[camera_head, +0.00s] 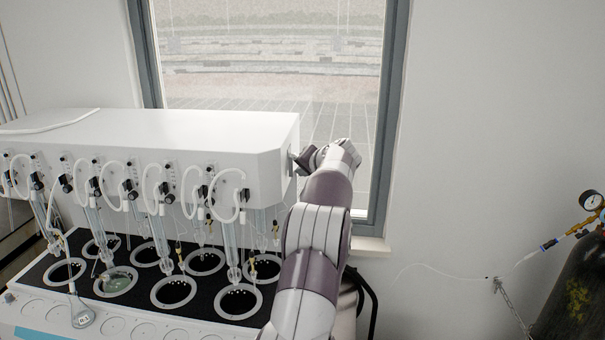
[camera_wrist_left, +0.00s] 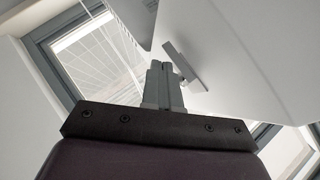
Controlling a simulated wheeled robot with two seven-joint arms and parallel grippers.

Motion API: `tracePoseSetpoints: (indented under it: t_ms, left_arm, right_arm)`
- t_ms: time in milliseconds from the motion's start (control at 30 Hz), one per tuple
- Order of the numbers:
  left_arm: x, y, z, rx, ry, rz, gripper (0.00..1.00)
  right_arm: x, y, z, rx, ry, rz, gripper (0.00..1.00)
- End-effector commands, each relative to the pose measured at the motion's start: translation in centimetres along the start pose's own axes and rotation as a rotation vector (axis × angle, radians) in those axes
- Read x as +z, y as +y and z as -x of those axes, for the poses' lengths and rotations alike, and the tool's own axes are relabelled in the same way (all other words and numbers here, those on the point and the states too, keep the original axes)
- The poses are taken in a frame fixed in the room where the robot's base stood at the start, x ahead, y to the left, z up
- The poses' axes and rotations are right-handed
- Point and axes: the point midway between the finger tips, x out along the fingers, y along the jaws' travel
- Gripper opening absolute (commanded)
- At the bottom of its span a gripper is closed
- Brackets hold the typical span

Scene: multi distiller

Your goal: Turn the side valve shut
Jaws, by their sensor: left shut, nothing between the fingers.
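The multi distiller (camera_head: 200,130) is a long white housing with glass tubes hanging over a black block of round openings. The side valve (camera_head: 291,161) is a small grey piece on its right end face. In the left wrist view the valve's handle (camera_wrist_left: 184,66) is a flat, slanted grey bar on a short stem. My left gripper (camera_head: 304,160) is at that end face, partly hidden by my wrist. Its grey fingers (camera_wrist_left: 161,68) are together and empty, just left of the bar and stem. I cannot tell whether they touch the valve.
A window (camera_head: 290,60) with a grey frame is behind the distiller. A flask (camera_head: 80,315) stands at the front left. A dark gas cylinder (camera_head: 575,290) with a gauge (camera_head: 591,200) and thin hose is at the far right.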

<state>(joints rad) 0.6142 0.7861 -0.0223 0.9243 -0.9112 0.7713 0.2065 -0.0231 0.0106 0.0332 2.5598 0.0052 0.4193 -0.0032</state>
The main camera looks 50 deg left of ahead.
Motion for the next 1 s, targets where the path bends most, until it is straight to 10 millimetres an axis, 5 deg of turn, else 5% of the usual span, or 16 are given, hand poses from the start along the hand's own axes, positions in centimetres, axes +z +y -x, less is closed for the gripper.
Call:
tracePoseSetpoints:
  t_ms: [300,500,867,1000]
  left_arm:
    - [0.3,0.6,7.2,0.001,0.006,0.001,0.00]
    - [0.0,0.0,10.9,0.002,0.000,-0.002,0.00]
    - [-0.1,0.3,11.5,0.006,0.013,-0.012,0.00]
    - [1.6,5.5,10.0,0.149,0.005,-0.049,0.00]
  right_arm:
    - [0.6,0.0,-4.9,0.000,-0.001,0.000,0.00]
    - [0.5,0.0,-4.2,0.000,0.000,0.000,0.00]
    - [0.5,0.0,-4.1,0.000,-0.001,0.000,0.00]
    - [0.5,0.0,-4.1,0.000,-0.001,0.000,0.00]
